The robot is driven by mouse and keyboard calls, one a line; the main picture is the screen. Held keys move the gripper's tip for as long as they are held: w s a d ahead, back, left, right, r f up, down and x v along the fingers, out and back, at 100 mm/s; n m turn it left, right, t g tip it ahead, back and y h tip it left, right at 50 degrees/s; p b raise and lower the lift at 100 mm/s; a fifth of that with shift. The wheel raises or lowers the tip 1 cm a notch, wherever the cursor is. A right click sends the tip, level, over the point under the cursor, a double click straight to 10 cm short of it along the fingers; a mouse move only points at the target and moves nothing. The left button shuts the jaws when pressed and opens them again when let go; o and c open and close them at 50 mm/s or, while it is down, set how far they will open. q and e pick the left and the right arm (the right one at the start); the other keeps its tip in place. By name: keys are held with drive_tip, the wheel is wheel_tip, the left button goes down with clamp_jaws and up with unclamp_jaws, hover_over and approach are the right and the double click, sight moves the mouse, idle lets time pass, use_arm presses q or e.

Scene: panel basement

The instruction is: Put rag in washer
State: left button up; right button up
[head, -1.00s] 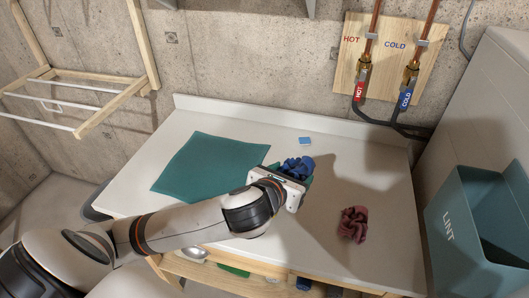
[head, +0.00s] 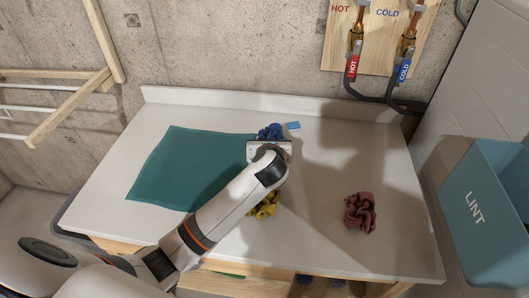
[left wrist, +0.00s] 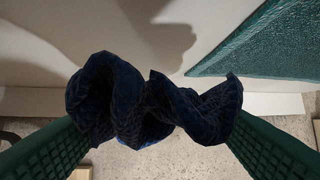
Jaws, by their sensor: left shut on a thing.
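A blue rag (head: 270,131) is held by my left gripper (head: 269,140), above the back part of the white countertop. The left wrist view shows the crumpled, dark blue rag (left wrist: 150,105) pinched between the two green ribbed fingers. A dark red crumpled rag (head: 360,212) lies on the right part of the counter. A yellow crumpled rag (head: 265,206) lies near the front middle, partly hidden by my left arm. I cannot make out a washer in these views. My right gripper is not in view.
A flat green mat (head: 180,165) covers the counter's left part. A teal LINT bin (head: 480,220) hangs at the right. HOT and COLD pipes (head: 380,55) are on the wall. The counter's right middle (head: 335,165) is clear.

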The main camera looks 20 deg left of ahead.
use_arm(q)
drive_tip(key=shift+a+f, duration=0.1)
drive_tip(key=shift+f, duration=2)
drive_tip(key=o, duration=0.9)
drive_tip(key=shift+o, duration=0.2)
drive_tip(key=shift+r, duration=0.1)
